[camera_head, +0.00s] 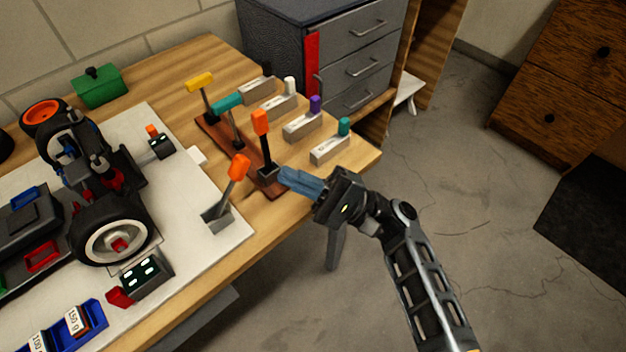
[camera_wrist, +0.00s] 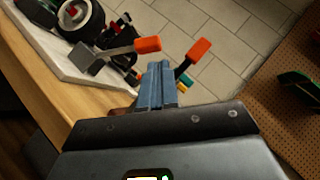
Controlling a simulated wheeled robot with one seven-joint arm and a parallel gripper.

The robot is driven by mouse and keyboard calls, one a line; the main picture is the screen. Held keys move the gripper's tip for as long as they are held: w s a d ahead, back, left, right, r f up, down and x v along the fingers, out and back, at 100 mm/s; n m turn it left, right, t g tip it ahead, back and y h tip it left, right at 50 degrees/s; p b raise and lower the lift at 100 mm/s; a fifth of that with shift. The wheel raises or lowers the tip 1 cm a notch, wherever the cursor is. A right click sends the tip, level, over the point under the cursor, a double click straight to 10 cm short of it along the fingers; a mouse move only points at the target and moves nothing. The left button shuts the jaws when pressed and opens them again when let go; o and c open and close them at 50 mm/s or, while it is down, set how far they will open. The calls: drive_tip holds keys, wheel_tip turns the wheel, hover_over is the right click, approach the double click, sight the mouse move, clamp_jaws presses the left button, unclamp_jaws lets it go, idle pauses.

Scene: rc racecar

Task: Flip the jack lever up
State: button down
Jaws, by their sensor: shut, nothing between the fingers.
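The jack lever, an orange-handled lever (camera_head: 238,168) with a grey base, stands on the white board's right corner, tilted up and to the right in the head view. It also shows in the wrist view (camera_wrist: 146,45), left of my fingertips. My gripper (camera_head: 284,178) has its blue fingers together, empty, to the right of the lever and apart from it. The fingertips are close to the foot of a second orange-handled tool (camera_head: 262,130) on a brown rack (camera_head: 215,140); I cannot tell if they touch. That tool also appears in the wrist view (camera_wrist: 198,50).
A racecar chassis (camera_head: 85,190) lies on the white board (camera_head: 195,240). The brown rack also holds yellow (camera_head: 201,82) and teal (camera_head: 226,103) handled tools. Several grey labelled blocks (camera_head: 303,125) stand behind.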

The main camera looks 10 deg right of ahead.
sight(247, 159)
drive_tip(key=shift+p+x, duration=0.3)
drive_tip(key=shift+x, duration=1.75)
drive_tip(key=shift+r, duration=0.2)
